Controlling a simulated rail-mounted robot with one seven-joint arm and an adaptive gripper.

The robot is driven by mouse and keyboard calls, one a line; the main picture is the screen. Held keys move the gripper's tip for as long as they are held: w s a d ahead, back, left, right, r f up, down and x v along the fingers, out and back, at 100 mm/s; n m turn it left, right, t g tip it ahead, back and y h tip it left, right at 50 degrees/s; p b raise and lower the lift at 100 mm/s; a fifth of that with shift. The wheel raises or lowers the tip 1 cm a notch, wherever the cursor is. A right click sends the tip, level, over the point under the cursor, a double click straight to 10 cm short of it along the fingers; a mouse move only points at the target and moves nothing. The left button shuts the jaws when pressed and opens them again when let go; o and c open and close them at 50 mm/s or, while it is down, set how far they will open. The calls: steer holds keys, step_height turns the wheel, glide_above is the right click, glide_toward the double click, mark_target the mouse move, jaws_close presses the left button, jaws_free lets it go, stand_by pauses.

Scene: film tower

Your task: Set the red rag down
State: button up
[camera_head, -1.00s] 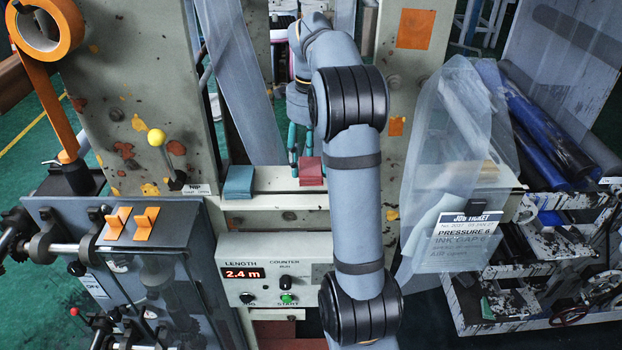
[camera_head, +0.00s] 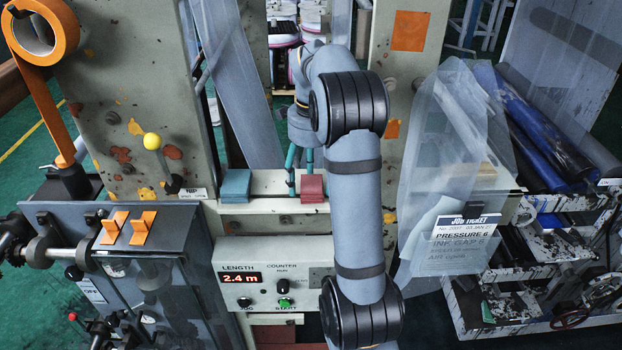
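The red rag (camera_head: 312,188) is a small folded dark-red block on the right part of the pale ledge (camera_head: 272,187), beside my forearm. It looks level with the teal rag (camera_head: 236,186) to its left; whether it bears fully on the ledge is hard to tell. My gripper (camera_head: 300,178) points down at the ledge, with two slim teal fingers apart in the picture. One finger comes down just left of the red rag; the other reaches its top edge, and its tip is hidden there. Whether they grip the rag does not show.
The counter panel (camera_head: 268,280) with its red display is below the ledge. Clear film with a job ticket (camera_head: 458,243) hangs right of my arm. Bare ledge shows between the two rags.

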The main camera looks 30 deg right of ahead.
mark_target(311, 183)
steer(key=shift+r, duration=0.15)
step_height(311, 183, up, 12)
steer(key=p, duration=0.3)
steer(key=shift+d, duration=0.1)
stand_by(0.6)
step_height(311, 183, down, 12)
steer(key=b, duration=0.2)
steer(key=shift+s+b, duration=0.1)
steer(key=shift+b, duration=0.3)
steer(key=shift+r, duration=1.7)
